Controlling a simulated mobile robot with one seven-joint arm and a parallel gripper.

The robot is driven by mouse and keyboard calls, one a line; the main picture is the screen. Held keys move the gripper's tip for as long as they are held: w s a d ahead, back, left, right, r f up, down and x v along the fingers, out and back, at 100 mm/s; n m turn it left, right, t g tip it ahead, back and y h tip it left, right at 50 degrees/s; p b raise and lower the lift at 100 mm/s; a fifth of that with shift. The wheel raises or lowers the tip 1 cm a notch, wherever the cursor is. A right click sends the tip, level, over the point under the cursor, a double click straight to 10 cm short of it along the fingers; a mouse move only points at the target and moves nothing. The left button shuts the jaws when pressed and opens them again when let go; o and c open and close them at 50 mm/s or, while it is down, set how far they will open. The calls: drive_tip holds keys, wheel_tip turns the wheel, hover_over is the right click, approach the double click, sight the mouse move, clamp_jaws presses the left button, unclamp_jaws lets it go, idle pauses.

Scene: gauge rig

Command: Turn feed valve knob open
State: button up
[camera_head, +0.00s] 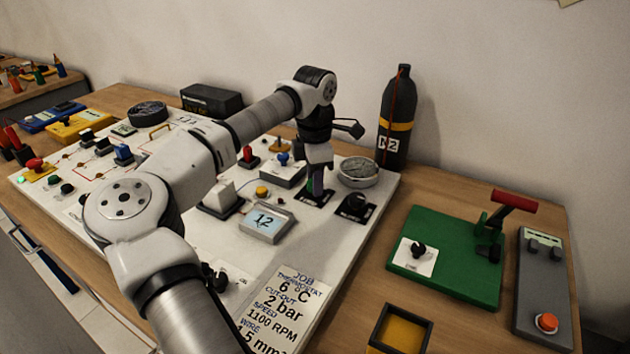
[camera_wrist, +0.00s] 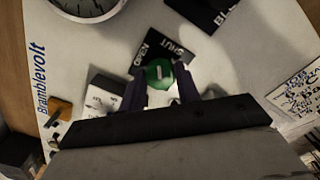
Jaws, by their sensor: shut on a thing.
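The feed valve knob (camera_wrist: 160,74) is round and green with a pale pointer mark, seen in the wrist view. It sits on a black plate (camera_wrist: 158,45) lettered OPEN on the left and SHUT on the right. The mark appears to stand between the two words; I cannot tell exactly where it points. My gripper (camera_wrist: 160,82) is shut on the knob, one finger on each side. In the head view my gripper (camera_head: 317,180) points down over the plate on the white board, and the knob is mostly hidden by the fingers.
A round gauge (camera_head: 358,172) and a black knob on its own plate (camera_head: 355,204) stand close on the right. A small display box (camera_head: 267,224) and a blue-topped control (camera_head: 283,160) are nearby. A black N2 bottle (camera_head: 396,120) stands behind the board.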

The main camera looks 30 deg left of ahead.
drive_tip(key=n+b, duration=0.1)
drive_tip(key=n, duration=0.4)
drive_tip(key=shift+n, duration=0.3)
drive_tip(key=n+b, duration=0.1)
drive_tip(key=n, duration=0.4)
drive_tip(key=shift+n, duration=0.3)
drive_tip(key=o, duration=1)
drive_tip(key=shift+c, duration=0.2)
wheel_tip(320, 180, up, 14)
drive_tip(key=shift+b, duration=0.45)
drive_tip(key=shift+f, duration=0.1)
